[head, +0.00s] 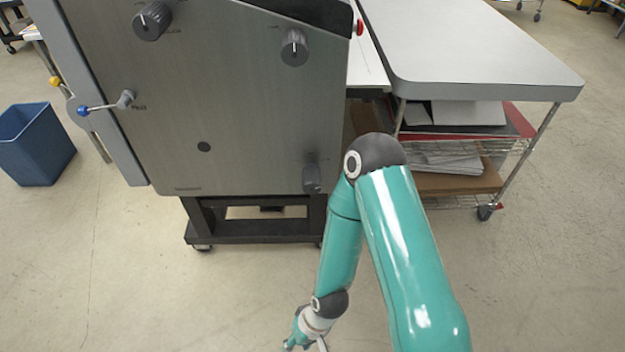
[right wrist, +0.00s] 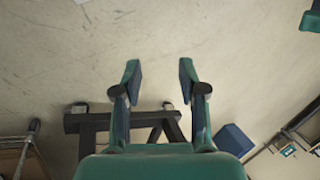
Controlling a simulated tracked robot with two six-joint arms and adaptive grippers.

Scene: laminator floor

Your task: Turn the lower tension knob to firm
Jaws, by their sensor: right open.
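The laminator's grey side panel (head: 245,120) faces me in the head view. The lower tension knob appears to be the dark grey knob (head: 312,178) near the panel's lower right corner, partly against the dark edge; its setting is too small to read. My right arm's elbow is just right of it. My right gripper (right wrist: 159,75) is open and empty, with bare floor between its fingers. In the head view it is at the bottom edge, partly cut off, well below the knob.
Two larger knobs, one upper left (head: 152,20) and one upper right (head: 294,47), and a blue-tipped lever (head: 82,110) project from the panel. A wheeled black stand (head: 245,232) is underneath. A table (head: 470,60) with shelves is right; a blue bin (head: 36,148) is left.

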